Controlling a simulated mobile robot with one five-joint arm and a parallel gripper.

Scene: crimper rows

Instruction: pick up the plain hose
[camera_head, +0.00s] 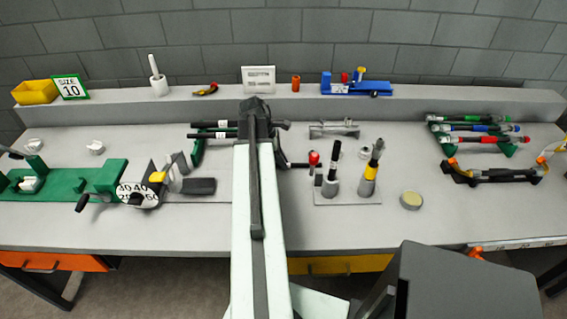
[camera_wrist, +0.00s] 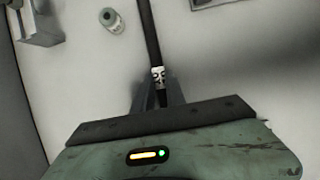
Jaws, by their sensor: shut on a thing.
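In the wrist view my gripper (camera_wrist: 158,92) is shut on a dark, slim hose (camera_wrist: 149,35). The hose runs up out of the top of the picture, and a white label with dark marks sits on it just beyond the fingertips. Its far end is out of view. In the head view my arm covers the jaws, so I cannot tell there which part of the hose is held. Two dark hoses with white labels (camera_head: 212,130) lie on a green rack left of my arm. The rack is partly hidden behind the arm.
Hoses with coloured bands (camera_head: 478,128) lie on the right rack. A grey plate (camera_head: 333,202) holds upright tools, and a round tin (camera_head: 411,200) stands beside it. A green machine (camera_head: 100,178) is at left. A raised shelf (camera_head: 220,108) runs along the back.

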